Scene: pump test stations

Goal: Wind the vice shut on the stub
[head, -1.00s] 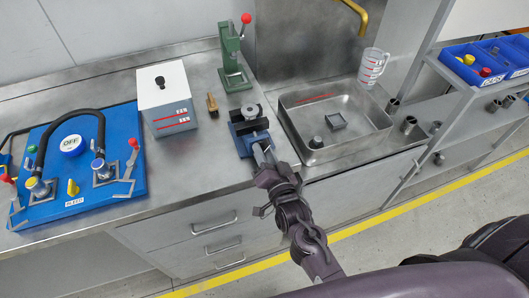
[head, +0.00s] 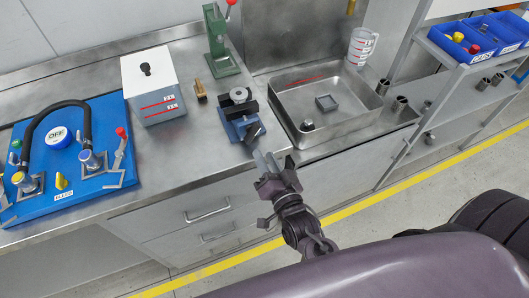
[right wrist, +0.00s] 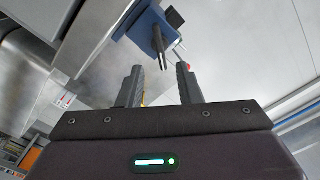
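The vice (head: 228,114) has a blue base and dark jaws and stands near the front edge of the steel bench. A round grey stub (head: 239,95) sits at its jaws; I cannot tell whether the jaws touch it. A dark handle piece (head: 252,133) faces forward on the vice. My right gripper (head: 266,160) is in front of the handle, apart from it, with fingers spread and empty. In the right wrist view the open fingers (right wrist: 160,84) point towards the blue vice (right wrist: 143,24) and its dark handle (right wrist: 158,46). My left gripper is not in view.
A steel tray (head: 285,100) with small parts stands right of the vice. A green hand press (head: 217,45), a small brush (head: 200,91) and a white box (head: 152,88) stand behind and left. A blue pump board (head: 105,165) fills the bench's left.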

